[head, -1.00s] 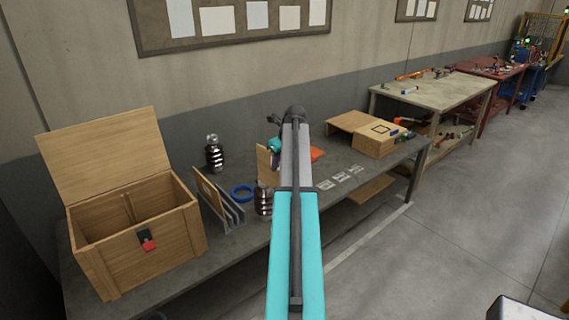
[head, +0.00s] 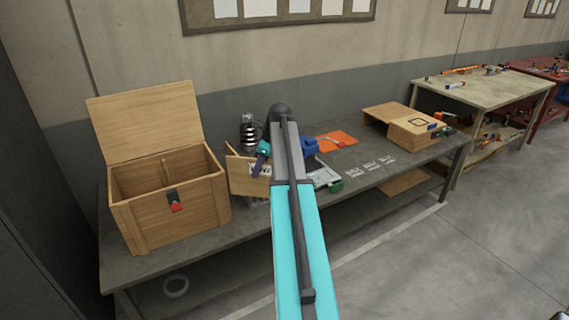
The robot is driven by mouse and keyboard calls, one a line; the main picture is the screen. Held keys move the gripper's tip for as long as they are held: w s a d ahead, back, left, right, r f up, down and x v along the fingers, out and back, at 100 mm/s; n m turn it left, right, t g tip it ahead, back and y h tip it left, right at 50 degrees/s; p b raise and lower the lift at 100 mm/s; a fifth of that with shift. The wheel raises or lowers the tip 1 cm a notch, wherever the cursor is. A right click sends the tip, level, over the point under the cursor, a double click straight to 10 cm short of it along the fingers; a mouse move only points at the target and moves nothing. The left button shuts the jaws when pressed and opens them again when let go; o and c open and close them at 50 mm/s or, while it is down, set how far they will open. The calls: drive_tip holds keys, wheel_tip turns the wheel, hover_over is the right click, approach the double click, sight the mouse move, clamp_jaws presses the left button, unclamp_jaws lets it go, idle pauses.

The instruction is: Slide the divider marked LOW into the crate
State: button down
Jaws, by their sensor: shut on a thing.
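The wooden crate (head: 140,215) stands at the left end of the bench with its lid open against the back. A red and black latch is on its front, and a thin upright partition (head: 165,173) shows inside. My gripper (head: 259,166), partly hidden behind my arm, is shut on a light wooden panel (head: 246,181). It holds the panel tilted, to the right of the crate and apart from it. The panel's right part is behind my arm, and I cannot read any LOW mark. The panel hides most of the grey rack behind it.
A dark ribbed bottle (head: 248,135) stands behind the panel. Right of my arm are a blue object (head: 310,146), an orange sheet (head: 337,141) and several white labels (head: 371,166). A wooden box (head: 413,131) is farther right. The bench front is clear near the labels.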

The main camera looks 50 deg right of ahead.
drive_tip(key=w+a+f+n+g+y+b, duration=0.15)
drive_tip(key=a+n, duration=0.35)
drive_tip(key=a, duration=0.6)
drive_tip(key=w+a+f+n+g+b, duration=0.1)
drive_tip(key=w+a+f+n, duration=0.25)
drive_tip(key=a, duration=0.85)
drive_tip(key=s+a+f+n+g+b, duration=0.1)
drive_tip(key=a+n, duration=0.4)
drive_tip(key=a, duration=0.6)
drive_tip(key=s+a+f+n+g+b, duration=0.1)
drive_tip(key=a+n, duration=0.5)
drive_tip(key=a, duration=0.6)
drive_tip(key=shift+s+a+f+g+b, duration=0.15)
drive_tip(key=shift+s+a+g+b, duration=0.1)
drive_tip(key=shift+s+g+b, duration=0.65)
drive_tip(key=shift+a, duration=0.15)
